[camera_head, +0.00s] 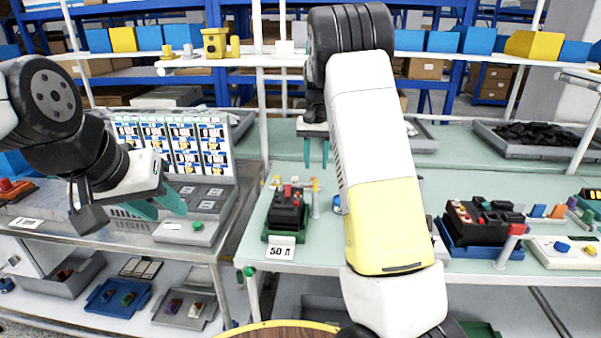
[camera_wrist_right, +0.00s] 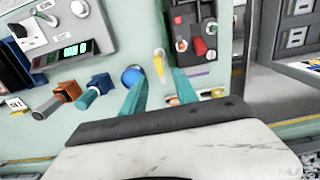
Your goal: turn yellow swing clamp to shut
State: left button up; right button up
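The yellow swing clamp (camera_wrist_right: 159,66) shows in the right wrist view as a slim yellow arm on a pale post, beside the black breaker (camera_wrist_right: 195,38) and not over it. In the head view, a post with a yellow top (camera_head: 315,185) stands right of the breaker (camera_head: 287,210), which sits on a green base. My right gripper (camera_head: 316,152) is open above the back of the bench. In the wrist view its teal fingers (camera_wrist_right: 161,80) lie either side of the clamp's line; contact cannot be told. My left gripper (camera_head: 158,206) is open and empty over the left console.
A blue knob (camera_wrist_right: 133,77) is close to one right finger. A "50" card (camera_head: 281,248) is at the bench front. Another breaker on a blue base (camera_head: 482,248) stands to the right. My right arm hides the bench middle.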

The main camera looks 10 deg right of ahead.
aim_at(316, 182)
notch_tip(316, 182, down, 7)
jog(key=shift+r, duration=0.15)
grip_shut()
